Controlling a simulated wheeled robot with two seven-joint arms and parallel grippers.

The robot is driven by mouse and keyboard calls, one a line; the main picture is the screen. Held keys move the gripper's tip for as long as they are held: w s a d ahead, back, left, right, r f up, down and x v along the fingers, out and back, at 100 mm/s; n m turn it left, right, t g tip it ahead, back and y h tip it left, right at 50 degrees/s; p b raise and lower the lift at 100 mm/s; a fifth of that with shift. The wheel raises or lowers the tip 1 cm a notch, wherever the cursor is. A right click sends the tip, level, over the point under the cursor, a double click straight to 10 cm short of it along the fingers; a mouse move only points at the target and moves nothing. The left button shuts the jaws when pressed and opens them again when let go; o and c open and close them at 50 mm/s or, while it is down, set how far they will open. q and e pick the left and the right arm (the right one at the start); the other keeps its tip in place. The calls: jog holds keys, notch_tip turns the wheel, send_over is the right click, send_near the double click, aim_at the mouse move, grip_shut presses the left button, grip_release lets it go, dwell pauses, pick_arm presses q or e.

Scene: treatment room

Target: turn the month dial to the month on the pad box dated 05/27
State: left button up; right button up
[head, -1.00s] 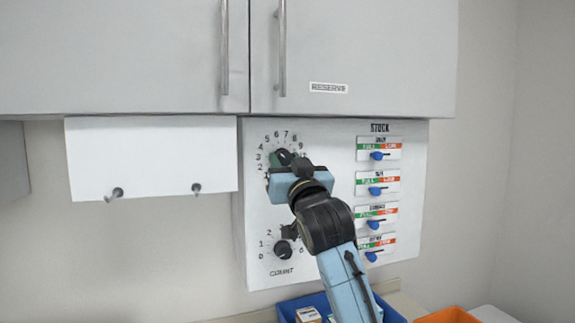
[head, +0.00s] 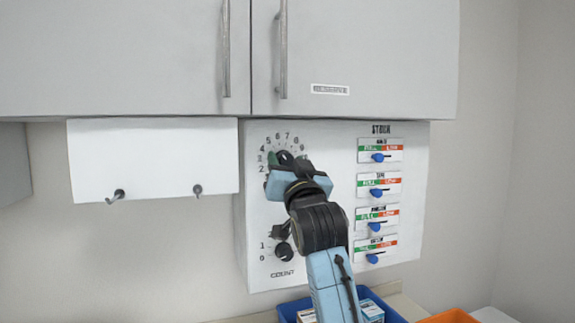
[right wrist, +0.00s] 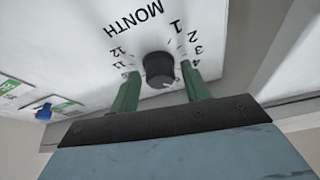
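The month dial (right wrist: 157,68), a dark round knob, sits on the white wall panel in the right wrist view, under the word MONTH. A small white mark on it points toward the lower right of that view; the numbers there are hidden. My right gripper (right wrist: 160,78) has its green fingers on either side of the knob, with narrow gaps showing. In the head view my right gripper (head: 288,160) covers most of the dial. Boxes (head: 372,310) lie in a blue bin at the bottom; no date is readable. My left gripper is out of view.
A count dial (head: 284,251) sits below on the panel (head: 338,215). Several blue sliders (head: 376,192) run down its right side. Grey cabinets (head: 370,50) hang above, a white board with hooks (head: 150,160) at left. An orange bin (head: 452,316) is at bottom right.

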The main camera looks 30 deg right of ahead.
jog(key=shift+o, duration=0.9)
jog(key=b+v, duration=0.2)
jog(key=v, duration=1.1)
jog(key=shift+s, duration=0.2)
jog(key=shift+f, duration=0.1)
